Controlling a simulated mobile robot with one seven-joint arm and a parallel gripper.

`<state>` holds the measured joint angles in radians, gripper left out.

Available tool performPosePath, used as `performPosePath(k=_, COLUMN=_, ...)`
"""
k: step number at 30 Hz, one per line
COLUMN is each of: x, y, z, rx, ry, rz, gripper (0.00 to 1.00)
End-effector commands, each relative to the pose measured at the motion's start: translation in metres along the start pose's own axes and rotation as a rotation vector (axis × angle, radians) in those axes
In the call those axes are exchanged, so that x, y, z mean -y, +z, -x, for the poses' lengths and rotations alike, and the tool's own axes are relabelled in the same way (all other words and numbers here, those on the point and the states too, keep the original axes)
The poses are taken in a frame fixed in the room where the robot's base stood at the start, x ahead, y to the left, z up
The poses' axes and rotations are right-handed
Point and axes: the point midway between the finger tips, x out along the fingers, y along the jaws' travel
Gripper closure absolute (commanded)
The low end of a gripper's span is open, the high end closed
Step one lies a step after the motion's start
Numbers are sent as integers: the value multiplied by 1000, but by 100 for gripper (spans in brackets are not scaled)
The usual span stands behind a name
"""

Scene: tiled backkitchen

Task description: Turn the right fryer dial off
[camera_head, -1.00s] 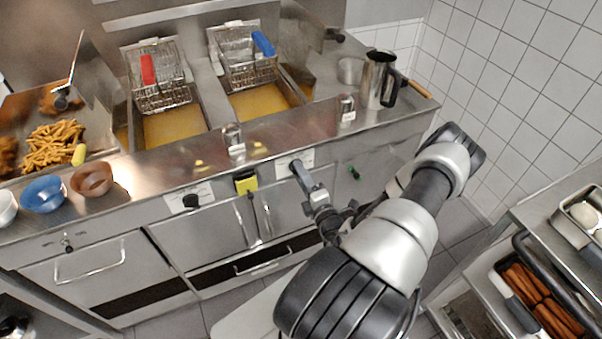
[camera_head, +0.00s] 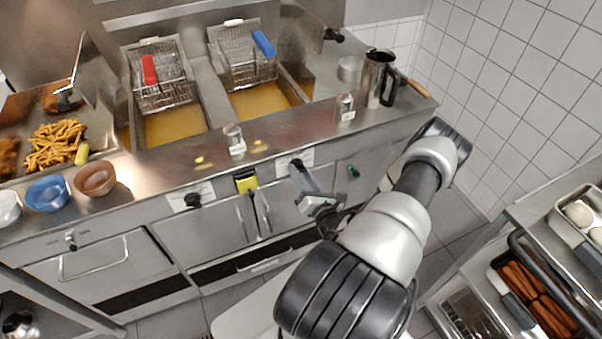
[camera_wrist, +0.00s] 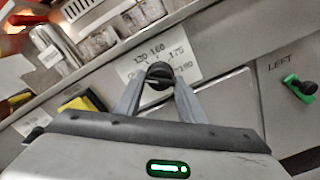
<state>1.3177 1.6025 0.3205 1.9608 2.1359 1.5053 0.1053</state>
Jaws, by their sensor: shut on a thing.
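The dial's exact pointer setting is too small to read.
A yellow-and-black switch (camera_head: 246,182) sits between the two dials. Glass shakers (camera_head: 234,138) and a steel jug (camera_head: 374,78) stand on the counter above.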

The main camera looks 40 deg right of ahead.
Motion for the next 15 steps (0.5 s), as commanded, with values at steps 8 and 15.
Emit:
performPosePath(k=8, x=1, y=0, z=1, rx=-1, ry=-2, rz=97, gripper=86)
performPosePath(k=15, x=1, y=0, z=1, rx=-1, ry=-2, rz=120, gripper=86)
